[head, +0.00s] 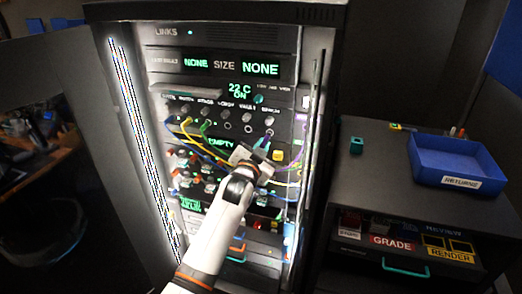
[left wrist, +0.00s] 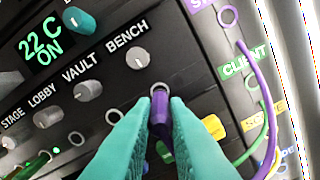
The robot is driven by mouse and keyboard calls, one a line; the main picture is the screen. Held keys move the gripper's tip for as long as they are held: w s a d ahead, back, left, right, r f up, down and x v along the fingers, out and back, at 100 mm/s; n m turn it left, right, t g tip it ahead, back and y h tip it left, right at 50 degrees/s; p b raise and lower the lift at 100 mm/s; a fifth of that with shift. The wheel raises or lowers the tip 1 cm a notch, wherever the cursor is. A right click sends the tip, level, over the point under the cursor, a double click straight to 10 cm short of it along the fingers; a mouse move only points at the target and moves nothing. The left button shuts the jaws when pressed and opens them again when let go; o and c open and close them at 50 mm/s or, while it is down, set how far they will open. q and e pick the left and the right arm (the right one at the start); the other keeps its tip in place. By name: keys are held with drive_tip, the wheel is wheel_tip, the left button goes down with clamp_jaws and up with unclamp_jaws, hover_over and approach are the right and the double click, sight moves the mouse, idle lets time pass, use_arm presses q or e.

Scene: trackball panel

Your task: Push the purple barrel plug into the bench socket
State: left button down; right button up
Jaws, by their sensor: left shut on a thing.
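The purple barrel plug (left wrist: 161,128) is held between the teal fingertips of my left gripper (left wrist: 162,120) in the left wrist view. Its tip is at the lower edge of the ring of the bench socket (left wrist: 158,87), below the BENCH knob (left wrist: 137,58). I cannot tell whether the tip is inside the ring or just in front of it. In the head view my left gripper (head: 263,150) is at the rack panel, just below the bench socket (head: 270,133), and mostly hides the plug. My right gripper is not in view.
A purple cable (left wrist: 250,70) hangs at the right from its own socket. A yellow button (left wrist: 214,127) is close to the right finger. Yellow, blue and green cables (head: 200,143) cross the panel to the left. A blue returns bin (head: 455,160) stands on the side cabinet.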

sight(265, 139)
use_arm(q)
drive_tip(key=shift+b+x, duration=1.6)
drive_tip(key=shift+x, duration=0.15)
drive_tip(key=c, duration=1.3)
unclamp_jaws()
drive_tip(key=shift+c, duration=0.2)
drive_tip(key=shift+s, duration=0.1)
drive_tip(key=b+v, duration=0.1)
drive_tip(key=v, duration=1)
drive_tip(key=shift+s+b, duration=0.35)
drive_tip(key=shift+s, duration=0.05)
drive_tip(key=shift+a, duration=0.15)
